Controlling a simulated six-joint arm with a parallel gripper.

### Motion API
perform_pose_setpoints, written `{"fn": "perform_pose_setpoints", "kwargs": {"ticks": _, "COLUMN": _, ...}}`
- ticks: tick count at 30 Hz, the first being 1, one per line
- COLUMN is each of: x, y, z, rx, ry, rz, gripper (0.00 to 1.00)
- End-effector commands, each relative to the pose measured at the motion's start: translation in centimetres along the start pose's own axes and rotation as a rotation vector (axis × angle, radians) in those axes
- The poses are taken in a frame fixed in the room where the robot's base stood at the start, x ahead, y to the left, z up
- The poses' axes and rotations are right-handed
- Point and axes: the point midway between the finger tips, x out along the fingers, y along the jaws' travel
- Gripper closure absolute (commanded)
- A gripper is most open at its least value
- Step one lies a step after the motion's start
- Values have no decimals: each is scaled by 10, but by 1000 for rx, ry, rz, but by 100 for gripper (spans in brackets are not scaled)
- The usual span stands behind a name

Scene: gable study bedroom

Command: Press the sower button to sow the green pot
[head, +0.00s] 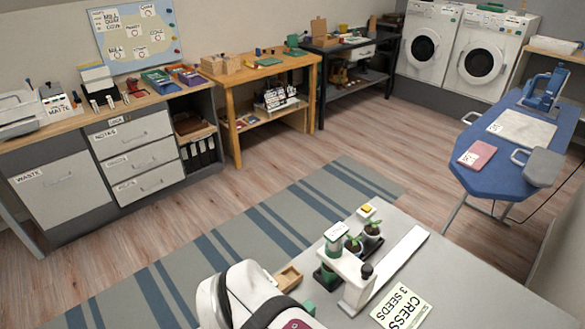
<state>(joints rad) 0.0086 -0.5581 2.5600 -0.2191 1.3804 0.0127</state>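The white sower (352,272) stands on the grey table at the bottom centre, with a green-banded hopper (333,243) on its arm. A green pot (326,276) shows partly below the hopper. Another green piece (308,308) shows at the front, largely hidden by my white arm. A black knob (367,271) tops the sower's post. A small white box with a yellow top (367,209) stands behind it. I cannot tell for certain which of these two is the sower button. My arm fills the bottom centre; its gripper fingers do not show.
Two seedling pots (373,231) stand in a dark tray beside the hopper. A wooden box (288,278) lies left of the sower. A card reading "CRESS 3 SEEDS" (401,307) lies at the front. The grey table (480,290) is clear to the right.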

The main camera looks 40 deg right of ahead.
Motion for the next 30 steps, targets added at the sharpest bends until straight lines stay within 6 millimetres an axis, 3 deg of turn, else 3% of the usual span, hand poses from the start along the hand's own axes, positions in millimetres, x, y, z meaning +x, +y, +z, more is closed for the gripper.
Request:
{"fn": "perform_pose_setpoints", "kwargs": {"ticks": 1, "x": 0, "y": 0, "z": 0, "rx": 0, "ry": 0, "rz": 0, "gripper": 48}}
{"fn": "perform_pose_setpoints", "kwargs": {"ticks": 10, "x": 0, "y": 0, "z": 0, "rx": 0, "ry": 0, "rz": 0, "gripper": 100}}
{"fn": "perform_pose_setpoints", "kwargs": {"ticks": 30, "x": 0, "y": 0, "z": 0, "rx": 0, "ry": 0, "rz": 0, "gripper": 100}}
